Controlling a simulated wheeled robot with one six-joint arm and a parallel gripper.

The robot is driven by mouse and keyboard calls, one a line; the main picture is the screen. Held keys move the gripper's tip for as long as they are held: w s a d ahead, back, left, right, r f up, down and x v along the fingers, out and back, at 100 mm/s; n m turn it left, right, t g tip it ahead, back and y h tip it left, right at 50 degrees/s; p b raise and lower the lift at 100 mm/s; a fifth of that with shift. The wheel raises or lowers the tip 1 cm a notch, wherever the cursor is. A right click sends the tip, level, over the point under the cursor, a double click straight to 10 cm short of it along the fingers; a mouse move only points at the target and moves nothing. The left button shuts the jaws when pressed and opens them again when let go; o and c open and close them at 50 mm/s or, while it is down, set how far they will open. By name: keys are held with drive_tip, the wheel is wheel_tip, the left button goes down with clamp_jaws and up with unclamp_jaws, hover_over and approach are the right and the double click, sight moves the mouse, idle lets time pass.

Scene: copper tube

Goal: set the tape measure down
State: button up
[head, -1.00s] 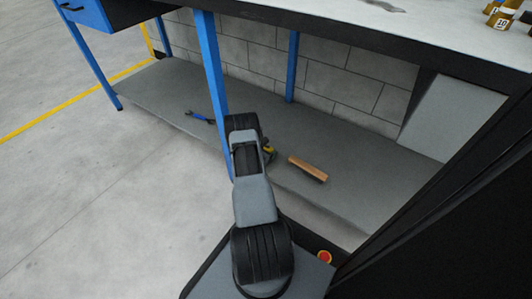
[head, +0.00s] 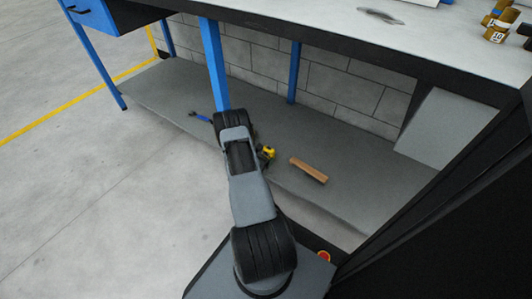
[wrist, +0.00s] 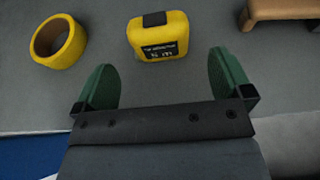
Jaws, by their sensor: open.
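The tape measure (wrist: 158,37) is yellow with a black label and stands on the grey lower shelf in the wrist view, apart from my gripper. My gripper (wrist: 162,75) is open, its two green fingers spread with nothing between them. The tape measure lies just beyond the fingertips, between their lines. In the head view the tape measure (head: 267,153) shows as a small yellow and black shape beside my arm. My arm hides the gripper in the head view.
A yellow tape roll (wrist: 58,41) lies left of the tape measure. A wooden piece (head: 309,170) lies to its right. A blue-handled tool (head: 200,116) lies farther left on the shelf (head: 355,160). A blue post (head: 214,65) and the bench top above bound the space.

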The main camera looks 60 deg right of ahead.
drive_tip(key=w+a+r+m+g+y+p, duration=0.15)
drive_tip(key=a+r+m, duration=0.45)
drive_tip(key=r, duration=0.6)
drive_tip(key=a+r+m+g+y, duration=0.15)
drive_tip(key=a+r+m, duration=0.25)
drive_tip(key=a+r, duration=0.6)
drive_tip(key=s+a+r+m+t+y, duration=0.2)
drive_tip(key=a+r, duration=0.3)
drive_tip(key=a, duration=0.3)
drive_tip(key=s+a+r+m+t+y, duration=0.1)
drive_tip(key=s+a+r+m+y, duration=0.1)
drive_tip(key=a+r+y, duration=0.3)
drive_tip(key=s+a+r+m+t+y, duration=0.2)
drive_tip(key=a+r, duration=0.4)
drive_tip(key=a, duration=0.6)
drive_tip(key=shift+s+a+r+m+t+y, duration=0.2)
drive_tip(key=shift+s+a+m+t+y, duration=0.1)
drive_tip(key=shift+m+y, duration=0.55)
drive_tip(key=shift+r, duration=0.1)
